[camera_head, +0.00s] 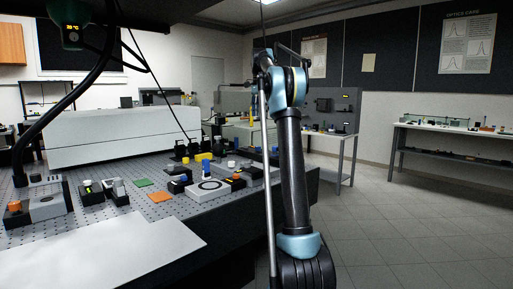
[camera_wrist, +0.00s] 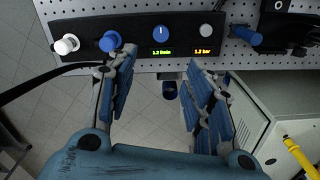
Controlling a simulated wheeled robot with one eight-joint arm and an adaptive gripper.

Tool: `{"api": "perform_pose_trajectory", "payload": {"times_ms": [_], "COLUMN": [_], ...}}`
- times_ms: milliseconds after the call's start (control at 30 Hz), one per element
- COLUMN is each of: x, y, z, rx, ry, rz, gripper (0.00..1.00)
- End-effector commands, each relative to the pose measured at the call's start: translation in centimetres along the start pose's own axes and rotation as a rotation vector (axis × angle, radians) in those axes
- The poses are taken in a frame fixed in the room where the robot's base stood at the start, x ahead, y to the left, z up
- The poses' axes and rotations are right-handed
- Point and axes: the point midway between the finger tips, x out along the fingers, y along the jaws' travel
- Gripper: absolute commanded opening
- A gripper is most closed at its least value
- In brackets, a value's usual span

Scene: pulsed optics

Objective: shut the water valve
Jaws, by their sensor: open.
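In the wrist view a black panel (camera_wrist: 135,57) carries a blue round knob (camera_wrist: 163,33) with a short white mark pointing up. A green display under it seems to read 1.2 l/min. A blue fitting (camera_wrist: 109,41) and a white fitting (camera_wrist: 67,44) stick out at the panel's left. I cannot tell for sure which part is the water valve. My gripper (camera_wrist: 162,62) is open and empty. Its blue fingers point toward the panel, with the marked knob lying beyond the gap between the tips. A small dark blue part (camera_wrist: 169,89) shows between the fingers, below the panel.
A grey knob (camera_wrist: 207,31) sits right of the blue knob, above a yellow display. A black cable (camera_wrist: 50,77) runs at left, and a yellow tube (camera_wrist: 299,156) lies at lower right. The perforated optics table (camera_head: 120,196) stands left of my arm; floor (camera_head: 400,215) is clear at right.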

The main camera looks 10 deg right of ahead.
Motion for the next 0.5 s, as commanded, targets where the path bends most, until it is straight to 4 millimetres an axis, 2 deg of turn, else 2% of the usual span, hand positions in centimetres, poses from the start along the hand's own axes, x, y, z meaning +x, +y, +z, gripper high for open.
{"api": "perform_pose_trajectory", "payload": {"times_ms": [167,500], "x": [1.4,6.5], "y": [-0.3,-0.5], "z": [0.6,1.2], "rx": [-0.006,-0.013], "ry": [0.000,0.000], "rz": [0.000,0.000], "gripper": [0.47,0.47]}}
